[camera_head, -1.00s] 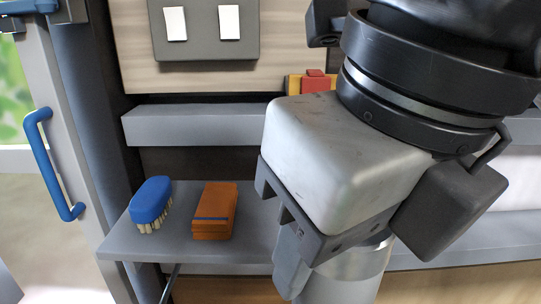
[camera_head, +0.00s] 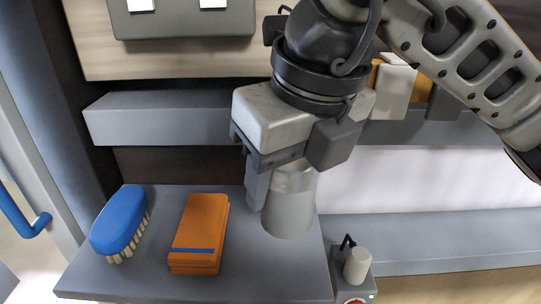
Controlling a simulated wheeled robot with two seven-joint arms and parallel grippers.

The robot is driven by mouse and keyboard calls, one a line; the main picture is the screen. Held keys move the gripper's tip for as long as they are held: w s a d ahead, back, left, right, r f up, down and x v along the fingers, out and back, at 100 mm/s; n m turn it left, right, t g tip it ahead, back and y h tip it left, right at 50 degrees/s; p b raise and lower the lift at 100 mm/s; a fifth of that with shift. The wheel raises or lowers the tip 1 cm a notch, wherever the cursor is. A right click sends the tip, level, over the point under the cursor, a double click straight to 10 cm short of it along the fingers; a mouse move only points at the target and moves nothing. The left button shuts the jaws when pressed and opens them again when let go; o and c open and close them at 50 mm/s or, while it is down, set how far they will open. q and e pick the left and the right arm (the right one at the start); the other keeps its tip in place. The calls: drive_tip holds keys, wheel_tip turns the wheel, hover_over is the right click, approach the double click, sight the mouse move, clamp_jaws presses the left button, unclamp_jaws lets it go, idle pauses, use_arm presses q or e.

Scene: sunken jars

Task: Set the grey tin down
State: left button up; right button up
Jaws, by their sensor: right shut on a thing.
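The grey tin (camera_head: 288,214) is a plain, upright cylinder in the head camera view. My right gripper (camera_head: 280,186) comes down from above and is shut on its upper part. One finger shows on the tin's left side; the other is hidden. The tin's lower end shows against the right part of the grey shelf (camera_head: 150,272), to the right of an orange block. I cannot tell whether its base touches the shelf. My left gripper is not in view.
A blue brush (camera_head: 119,220) and the orange block (camera_head: 200,235) occupy the shelf's left and middle. A small device with a pale knob (camera_head: 357,266) stands just right of the shelf. Bare shelf shows in front of the tin. A grey ledge (camera_head: 155,122) runs behind.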

drive_tip(key=w+f, duration=0.1)
drive_tip(key=f, duration=0.1)
drive_tip(key=w+f, duration=0.2)
drive_tip(key=f, duration=0.1)
drive_tip(key=w+a+f, duration=0.1)
drive_tip(key=w+f, duration=0.1)
drive_tip(key=f, duration=0.1)
drive_tip(key=shift+w+f+p, duration=0.25)
drive_tip(key=shift+p, duration=0.15)
drive_tip(key=shift+f, duration=0.35)
